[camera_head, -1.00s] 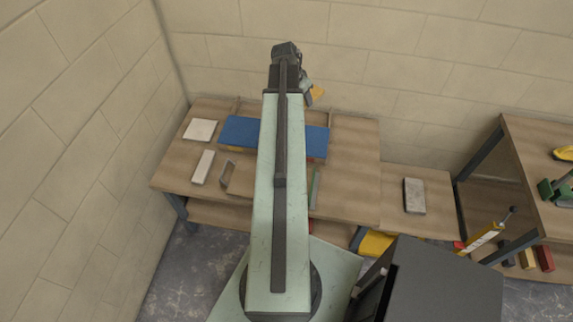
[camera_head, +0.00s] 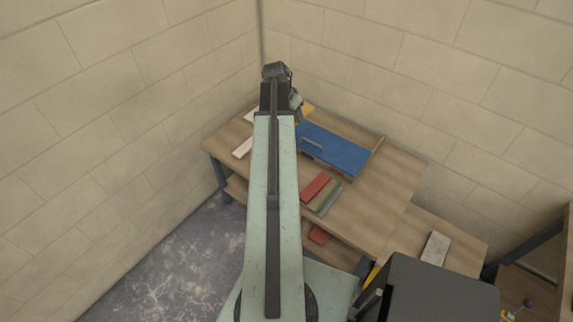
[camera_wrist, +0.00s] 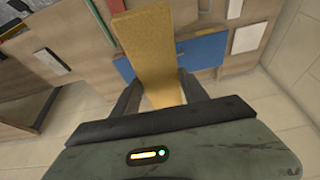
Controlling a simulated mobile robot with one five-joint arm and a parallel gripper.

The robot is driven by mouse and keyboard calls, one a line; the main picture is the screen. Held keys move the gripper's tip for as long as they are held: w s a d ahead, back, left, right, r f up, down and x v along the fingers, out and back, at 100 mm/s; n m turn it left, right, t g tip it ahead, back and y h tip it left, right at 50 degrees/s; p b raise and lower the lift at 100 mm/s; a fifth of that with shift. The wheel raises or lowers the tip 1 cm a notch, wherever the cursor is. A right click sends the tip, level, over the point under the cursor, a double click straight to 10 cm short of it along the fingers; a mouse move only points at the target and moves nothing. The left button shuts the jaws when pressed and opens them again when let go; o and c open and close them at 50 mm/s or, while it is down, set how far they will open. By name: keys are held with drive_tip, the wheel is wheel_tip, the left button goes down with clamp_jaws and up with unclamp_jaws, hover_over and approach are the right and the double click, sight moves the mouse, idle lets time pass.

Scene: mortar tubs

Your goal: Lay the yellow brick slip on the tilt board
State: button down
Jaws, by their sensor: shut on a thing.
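The yellow brick slip (camera_wrist: 155,45) is held between the two fingers of my gripper (camera_wrist: 160,82) in the wrist view, its long end pointing away from me. In the head view a yellow end of the slip (camera_head: 308,107) shows just right of my arm's end. The blue board (camera_head: 345,152), which looks like the tilt board, lies on the bench right of and below the gripper. It also shows in the wrist view (camera_wrist: 207,50), partly behind the slip. The slip appears above the bench, apart from the board. My arm hides part of the bench.
A red slip (camera_head: 315,187) and a green strip (camera_head: 327,202) lie in front of the board, with a grey handle-like piece (camera_head: 312,145) near its left end. A pale slip (camera_head: 243,148) lies at the left. The bench right of the board is clear. Walls stand close behind and left.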

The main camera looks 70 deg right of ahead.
drive_tip(key=shift+s+d, duration=0.4)
drive_tip(key=shift+s, duration=0.15)
drive_tip(key=shift+w+a, duration=0.1)
drive_tip(key=shift+s+d+f, duration=0.15)
drive_tip(key=shift+s+d, duration=0.05)
drive_tip(key=shift+d, duration=0.05)
drive_tip(key=shift+f+b, duration=0.35)
drive_tip(key=shift+b, duration=0.15)
wheel_tip(320, 180, down, 24)
drive_tip(key=b, duration=2.4)
drive_tip(key=shift+w+a, duration=0.25)
drive_tip(key=shift+a, duration=0.05)
wheel_tip(320, 180, down, 11)
drive_tip(key=b, duration=1.1)
drive_tip(key=shift+f+b, duration=0.5)
drive_tip(key=shift+f, duration=0.05)
